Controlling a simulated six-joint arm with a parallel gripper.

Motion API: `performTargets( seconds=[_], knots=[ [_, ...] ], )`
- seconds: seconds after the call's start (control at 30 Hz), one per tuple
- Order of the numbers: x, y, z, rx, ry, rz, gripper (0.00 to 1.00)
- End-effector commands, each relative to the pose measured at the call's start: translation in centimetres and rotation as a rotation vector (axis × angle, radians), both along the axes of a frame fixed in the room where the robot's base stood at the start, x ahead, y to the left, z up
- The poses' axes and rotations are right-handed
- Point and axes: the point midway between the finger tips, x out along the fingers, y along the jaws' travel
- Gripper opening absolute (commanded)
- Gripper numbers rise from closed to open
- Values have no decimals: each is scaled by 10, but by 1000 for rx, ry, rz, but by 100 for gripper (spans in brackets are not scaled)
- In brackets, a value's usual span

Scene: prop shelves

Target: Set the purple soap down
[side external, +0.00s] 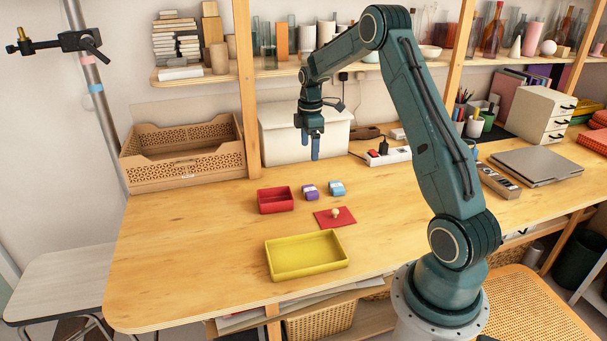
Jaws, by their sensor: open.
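The purple soap (310,192), with a pale band around it, rests on the wooden table between a small red box (275,201) and a light blue soap (337,188). My gripper (310,148) hangs pointing down, open and empty. In the picture its fingertips are above the purple soap, with a clear gap between them. Its exact distance in depth from the soap is hard to tell.
A yellow tray (307,273) sits near the front edge. A red mat (323,221) bears a small pale knob-like object. A perforated crate (185,168), white bin (280,149) and power strip (397,154) stand behind. The table's left part is clear.

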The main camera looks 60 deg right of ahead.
Motion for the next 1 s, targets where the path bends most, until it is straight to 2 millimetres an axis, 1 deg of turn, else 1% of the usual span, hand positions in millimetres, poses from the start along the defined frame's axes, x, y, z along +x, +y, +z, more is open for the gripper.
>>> performTargets(
  seconds=[0.17,0.27,0.4,0.47,0.6,0.7,0.87,1.0],
  knots=[
    [0,30,34,-19,-32,-47,77],
    [-3,53,57,-29,-56,-88,77],
    [-12,87,88,-39,-94,-149,77],
    [-17,102,99,-41,-110,-177,77],
    [-32,135,125,-43,-153,-238,77],
    [-45,157,140,-41,-183,-282,77],
    [-70,192,160,-28,-231,-351,77],
    [-94,219,173,-11,-271,-413,77]
  ],
)
